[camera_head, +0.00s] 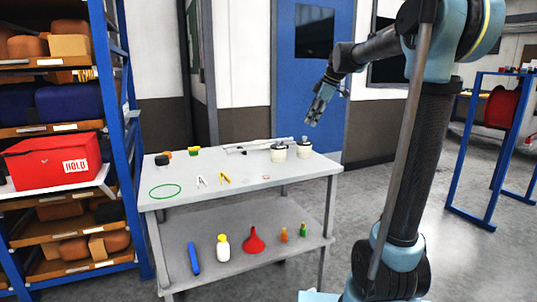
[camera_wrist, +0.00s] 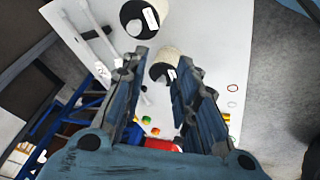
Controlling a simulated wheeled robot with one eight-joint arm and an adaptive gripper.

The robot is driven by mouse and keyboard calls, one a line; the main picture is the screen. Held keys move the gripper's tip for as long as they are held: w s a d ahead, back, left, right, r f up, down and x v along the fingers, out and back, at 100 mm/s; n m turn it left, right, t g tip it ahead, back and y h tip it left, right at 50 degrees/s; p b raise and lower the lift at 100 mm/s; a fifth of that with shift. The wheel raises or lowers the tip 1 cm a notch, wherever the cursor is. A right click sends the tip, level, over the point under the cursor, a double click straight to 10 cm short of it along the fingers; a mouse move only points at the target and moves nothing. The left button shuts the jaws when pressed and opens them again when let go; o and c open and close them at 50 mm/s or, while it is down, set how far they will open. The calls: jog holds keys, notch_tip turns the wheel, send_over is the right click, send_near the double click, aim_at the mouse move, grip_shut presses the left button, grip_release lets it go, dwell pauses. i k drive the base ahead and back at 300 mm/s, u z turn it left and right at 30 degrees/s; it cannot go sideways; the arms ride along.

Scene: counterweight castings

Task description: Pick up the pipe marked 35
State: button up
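Long thin pale pipes (camera_head: 262,142) lie along the back of the grey table; in the wrist view a pale pipe (camera_wrist: 98,38) runs along the left part of the tabletop. I cannot read a 35 on any of them. Two cream cylinders with dark tops stand at the table's back right, a left one (camera_head: 278,153) and a right one (camera_head: 304,149). In the wrist view their white labels are too small to read. My gripper (camera_head: 320,104) is raised above the table's back right corner. In the wrist view my gripper (camera_wrist: 161,68) is open and empty, its fingers apart.
The tabletop (camera_head: 244,182) also holds a green ring (camera_head: 165,184), a yellow caliper-like tool (camera_head: 224,178) and small coloured items. The lower shelf (camera_head: 207,266) holds a red funnel (camera_head: 254,241) and bottles. A blue-framed rack (camera_head: 131,150) with a red box (camera_head: 52,161) stands left.

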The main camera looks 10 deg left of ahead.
aim_at(266, 146)
jog(key=z, duration=0.15)
jog(key=k, duration=0.15)
jog(key=z, duration=1.05)
jog(key=i, duration=1.7)
jog(key=u, duration=2.35)
